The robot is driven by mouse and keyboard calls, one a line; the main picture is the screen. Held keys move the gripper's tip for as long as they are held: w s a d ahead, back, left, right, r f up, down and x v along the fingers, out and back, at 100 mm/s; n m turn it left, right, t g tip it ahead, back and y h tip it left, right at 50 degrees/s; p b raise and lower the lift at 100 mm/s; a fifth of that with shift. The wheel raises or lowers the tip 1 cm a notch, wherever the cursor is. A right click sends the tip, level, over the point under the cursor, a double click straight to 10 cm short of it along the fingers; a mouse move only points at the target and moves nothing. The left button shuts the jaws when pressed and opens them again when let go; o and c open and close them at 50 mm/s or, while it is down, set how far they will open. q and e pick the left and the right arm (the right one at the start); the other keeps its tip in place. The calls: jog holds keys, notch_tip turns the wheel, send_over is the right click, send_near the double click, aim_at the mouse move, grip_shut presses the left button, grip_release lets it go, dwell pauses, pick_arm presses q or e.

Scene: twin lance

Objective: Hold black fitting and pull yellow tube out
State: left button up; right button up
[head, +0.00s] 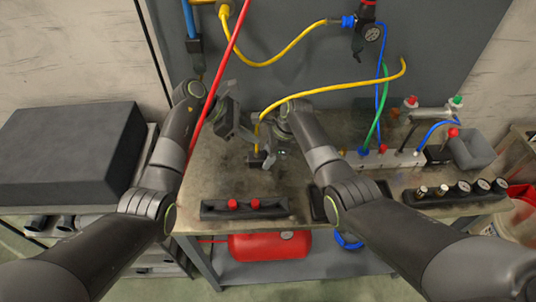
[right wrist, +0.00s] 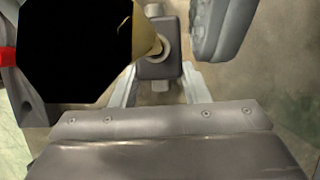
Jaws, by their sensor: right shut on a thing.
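The black fitting (head: 256,160) stands on the workbench, and the yellow tube (head: 330,87) rises from it and arcs to the right, its far end free in the air. My right gripper (head: 272,156) is shut on the black fitting. In the right wrist view the black fitting (right wrist: 158,68) sits between the light fingers, with the end of the yellow tube (right wrist: 147,36) at its collar. My left gripper (head: 246,132) is just above and left of the fitting, close to the tube. Its fingertips are too small and dark to tell whether they are open.
A black tray (head: 244,208) with red knobs lies at the bench front. A manifold (head: 385,157) with blue and green hoses stands right. A large dark block (head: 70,150) is at left.

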pick_arm(q)
jog(key=shift+x, duration=1.15)
grip_shut()
